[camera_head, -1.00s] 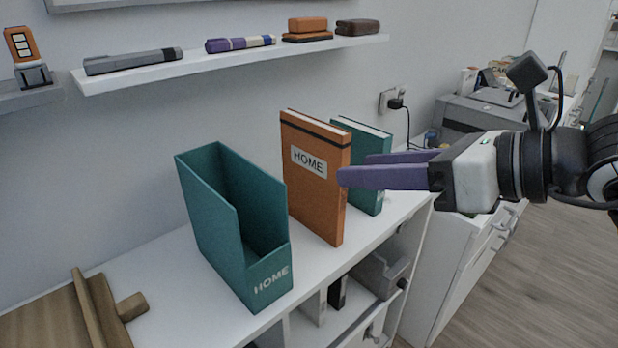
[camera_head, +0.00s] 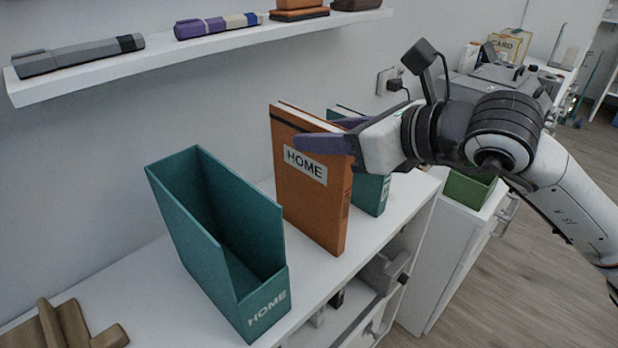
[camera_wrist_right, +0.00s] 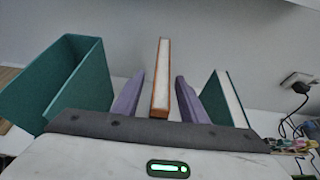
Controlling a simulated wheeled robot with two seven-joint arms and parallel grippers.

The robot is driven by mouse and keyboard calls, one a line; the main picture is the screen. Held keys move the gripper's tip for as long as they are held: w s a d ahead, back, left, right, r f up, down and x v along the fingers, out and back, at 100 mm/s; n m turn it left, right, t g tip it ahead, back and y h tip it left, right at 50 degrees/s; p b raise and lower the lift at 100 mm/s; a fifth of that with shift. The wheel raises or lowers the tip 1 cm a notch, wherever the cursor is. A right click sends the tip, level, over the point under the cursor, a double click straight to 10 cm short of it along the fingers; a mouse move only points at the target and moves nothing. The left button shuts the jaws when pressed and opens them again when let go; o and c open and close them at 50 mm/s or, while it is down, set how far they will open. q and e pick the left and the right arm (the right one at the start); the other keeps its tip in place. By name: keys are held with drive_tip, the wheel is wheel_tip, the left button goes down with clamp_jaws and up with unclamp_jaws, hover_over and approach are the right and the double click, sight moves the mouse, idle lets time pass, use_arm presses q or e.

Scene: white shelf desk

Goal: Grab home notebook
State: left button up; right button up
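The orange home notebook (camera_head: 310,205), with a white HOME label, stands upright on the white shelf desk. In the right wrist view its top edge (camera_wrist_right: 161,80) lies between my two purple fingers. My right gripper (camera_head: 326,134) is open around the notebook's upper part, with a visible gap on each side. One finger passes in front of the cover, just above the label; the other is mostly hidden behind the notebook. A teal holder (camera_head: 205,235) marked HOME stands open to the left, apart from the notebook. My left gripper is out of view.
A teal notebook (camera_head: 372,190) stands close behind the orange one, to its right. A wall shelf (camera_head: 110,82) with small items hangs above. A wooden object (camera_head: 60,328) lies at front left. A socket with a plug (camera_head: 392,82) is on the wall.

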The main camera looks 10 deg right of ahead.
drive_tip(key=shift+x, duration=0.95)
drive_tip(key=shift+d, duration=0.1)
clamp_jaws()
idle(0.5)
drive_tip(key=shift+r, duration=0.15)
